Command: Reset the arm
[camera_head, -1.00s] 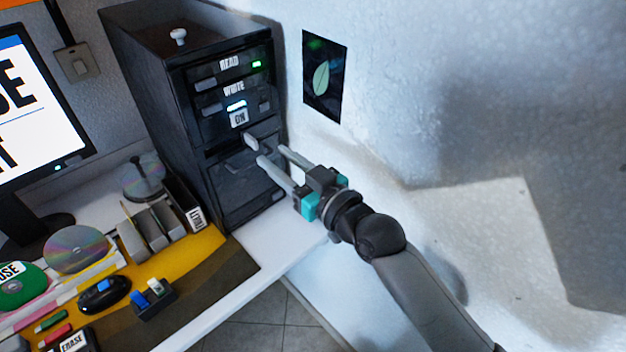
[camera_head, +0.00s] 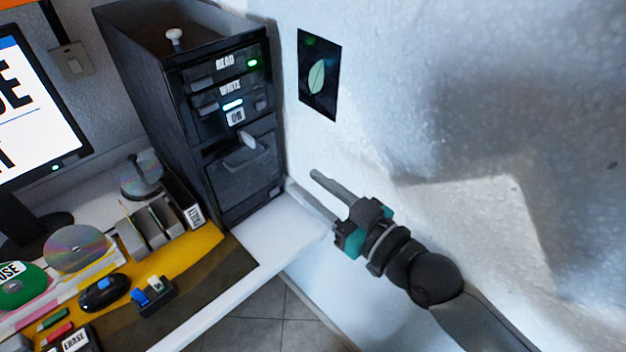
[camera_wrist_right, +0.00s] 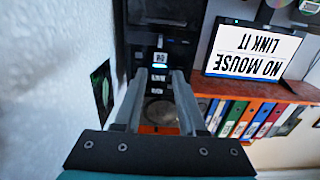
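My right gripper (camera_head: 312,192) reaches in from the lower right in the head view. Its two fingers are apart with nothing between them. It hangs in front of the white wall, to the right of the black computer tower (camera_head: 243,185) and clear of it. In the right wrist view the two fingers (camera_wrist_right: 160,88) also stand apart, pointing toward the tower, which appears upside down. My left gripper does not show in any view.
The white desk edge (camera_head: 262,235) lies below the gripper. A monitor (camera_head: 35,105), a disc on a spindle (camera_head: 140,178), a mouse (camera_head: 104,293) and a disc rack (camera_head: 160,222) stand to the left. A leaf poster (camera_head: 319,76) hangs on the wall.

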